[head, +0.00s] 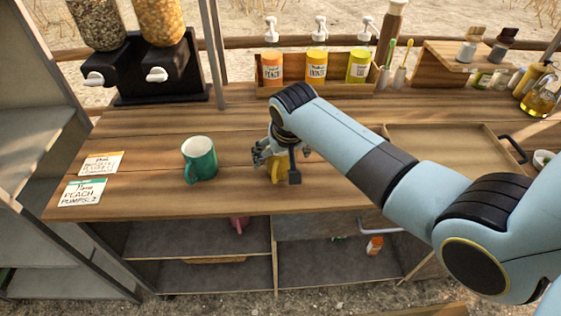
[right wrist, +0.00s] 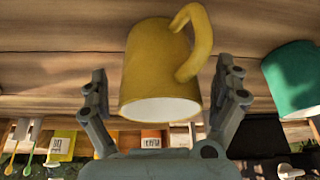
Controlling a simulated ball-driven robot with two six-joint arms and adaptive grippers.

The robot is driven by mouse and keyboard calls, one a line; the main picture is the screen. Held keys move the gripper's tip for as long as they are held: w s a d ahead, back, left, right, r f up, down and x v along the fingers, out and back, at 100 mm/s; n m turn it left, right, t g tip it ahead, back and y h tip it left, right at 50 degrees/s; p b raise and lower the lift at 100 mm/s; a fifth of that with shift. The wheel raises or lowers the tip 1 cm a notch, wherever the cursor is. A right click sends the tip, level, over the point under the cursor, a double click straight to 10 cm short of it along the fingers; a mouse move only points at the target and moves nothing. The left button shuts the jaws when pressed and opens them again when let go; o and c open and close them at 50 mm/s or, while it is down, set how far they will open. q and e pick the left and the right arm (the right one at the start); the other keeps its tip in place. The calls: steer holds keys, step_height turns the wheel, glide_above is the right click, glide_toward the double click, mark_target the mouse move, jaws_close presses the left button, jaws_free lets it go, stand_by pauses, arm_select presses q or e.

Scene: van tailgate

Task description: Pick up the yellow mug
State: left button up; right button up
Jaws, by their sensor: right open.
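The yellow mug (head: 277,172) stands on the wooden counter, mostly hidden in the head view by my right gripper (head: 277,166). In the right wrist view the yellow mug (right wrist: 155,68) fills the middle, with its white inside showing at the lower rim and its handle at the upper right. The fingers of my right gripper (right wrist: 160,78) are open, one on each side of the mug, with a visible gap on both sides. My left gripper is not in view.
A teal mug (head: 203,162) stands left of the gripper; it also shows in the right wrist view (right wrist: 292,78). Two label cards (head: 83,192) lie farther left. Pump bottles (head: 316,66) stand behind, and a wooden tray (head: 440,131) lies right. Counter between the mugs is clear.

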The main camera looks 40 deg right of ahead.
steer(key=c, duration=1.2)
steer(key=shift+r, duration=0.15)
